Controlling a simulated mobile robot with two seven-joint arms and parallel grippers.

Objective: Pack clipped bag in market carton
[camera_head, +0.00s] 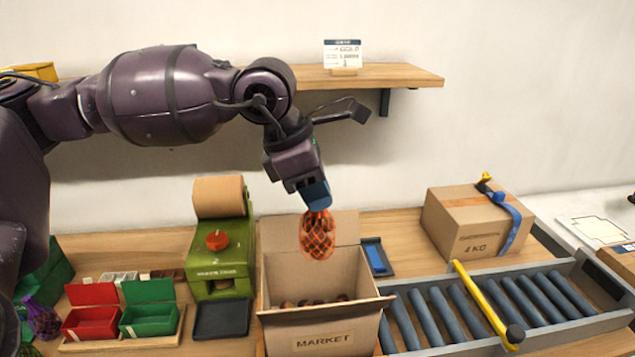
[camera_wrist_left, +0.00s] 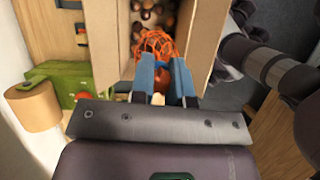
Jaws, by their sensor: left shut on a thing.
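An orange net bag of chestnuts (camera_head: 317,234) hangs from my left gripper (camera_head: 316,196), whose blue fingers are shut on its top. The open market carton (camera_head: 322,341), marked MARKET, stands below on the table with its flaps up. The bag hangs over the carton's back part, in front of its raised back flap. Loose brown chestnuts lie in the carton. In the left wrist view the bag (camera_wrist_left: 155,45) shows beyond my fingers (camera_wrist_left: 164,82), between the carton's walls (camera_wrist_left: 203,40). My right gripper is in neither view.
A green machine (camera_head: 222,258) with a paper roll stands left of the carton. Red (camera_head: 92,311) and green (camera_head: 149,307) bins are farther left. A roller conveyor (camera_head: 480,305) with a yellow bar and a closed 4 KG box (camera_head: 465,225) are right. A shelf (camera_head: 400,75) is above.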

